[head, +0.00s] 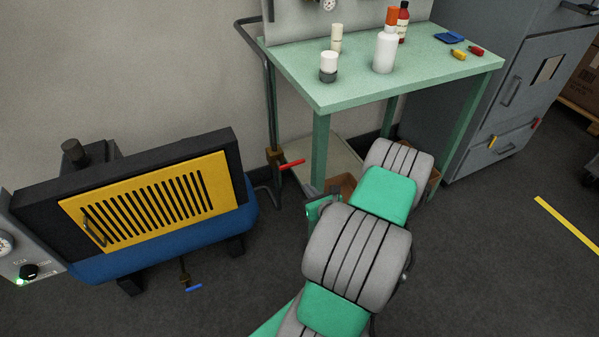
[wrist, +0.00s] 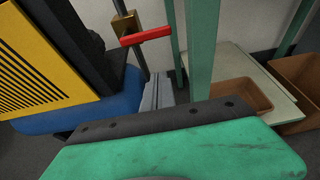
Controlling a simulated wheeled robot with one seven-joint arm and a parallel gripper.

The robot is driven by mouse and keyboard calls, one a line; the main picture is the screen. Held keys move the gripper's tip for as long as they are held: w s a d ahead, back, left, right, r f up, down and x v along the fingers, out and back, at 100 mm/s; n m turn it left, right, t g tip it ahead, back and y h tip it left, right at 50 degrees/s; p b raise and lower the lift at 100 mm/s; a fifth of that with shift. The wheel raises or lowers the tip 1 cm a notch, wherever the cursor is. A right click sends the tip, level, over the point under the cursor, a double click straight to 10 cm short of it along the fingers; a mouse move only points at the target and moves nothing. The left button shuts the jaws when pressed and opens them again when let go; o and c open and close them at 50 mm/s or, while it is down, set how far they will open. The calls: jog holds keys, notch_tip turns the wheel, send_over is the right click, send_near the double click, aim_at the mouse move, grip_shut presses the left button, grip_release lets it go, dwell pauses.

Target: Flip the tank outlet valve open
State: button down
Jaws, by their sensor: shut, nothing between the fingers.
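The valve with a red lever (head: 291,165) sits on a brass body (head: 273,157) on the dark upright pipe, right of the blue tank (head: 160,240). The lever sticks out to the right, crosswise to the pipe. In the wrist view the red lever (wrist: 146,37) and brass body (wrist: 125,23) show near the top centre. My gripper (wrist: 158,80) shows there as pale grey fingers, shut and empty, below the lever in the picture and apart from it. In the head view my arm hides most of the gripper. A second valve with a blue lever (head: 194,287) hangs under the tank.
A green table (head: 340,93) with bottles stands behind; its leg (wrist: 200,50) rises just right of my fingers. A yellow slotted guard (head: 150,200) covers the machine on the left. Open floor lies right.

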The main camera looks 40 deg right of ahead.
jog(key=b+x, duration=0.1)
jog(key=x, duration=0.7)
notch_tip(320, 180, up, 4)
jog(key=shift+p, duration=0.4)
jog(key=shift+r+n, duration=0.15)
jog(key=shift+n, duration=0.15)
